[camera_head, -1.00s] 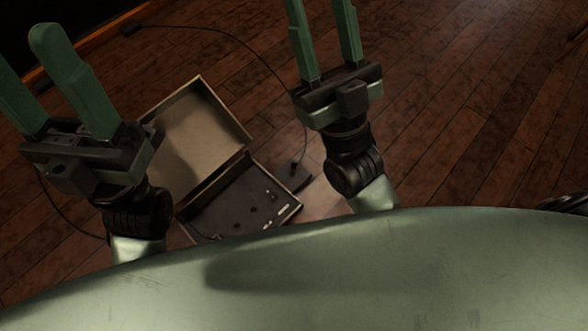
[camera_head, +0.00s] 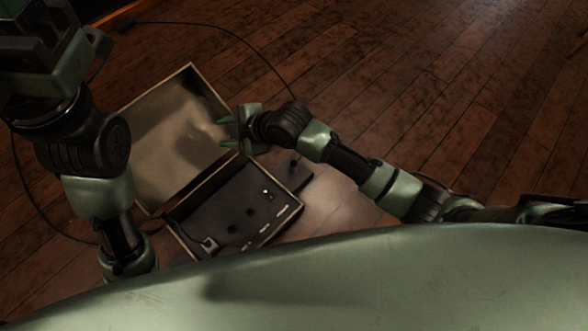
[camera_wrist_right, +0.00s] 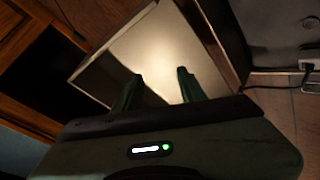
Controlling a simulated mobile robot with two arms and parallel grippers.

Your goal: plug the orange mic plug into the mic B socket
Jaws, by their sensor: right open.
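The mixing desk is an open case with a dark panel (camera_head: 240,205) and a raised tan lid (camera_head: 170,125). Small dark round sockets or knobs (camera_head: 250,211) show on the panel; their labels are unreadable. A small greyish plug-like piece (camera_head: 210,243) is at the panel's lower left; no orange colour shows. My right gripper (camera_head: 222,132) is open and empty, over the lid's right edge. In the right wrist view its fingers (camera_wrist_right: 158,85) are apart in front of the bright lid (camera_wrist_right: 160,50). My left gripper's body (camera_head: 40,50) is at the top left, its fingers outside the picture.
A small dark block (camera_head: 296,178) stands right of the case. A thin black cable (camera_head: 240,42) curves over the wooden floor (camera_head: 440,110) towards it. A white-ended plug with a dark cable (camera_wrist_right: 306,66) shows beside the panel (camera_wrist_right: 282,32) in the right wrist view.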

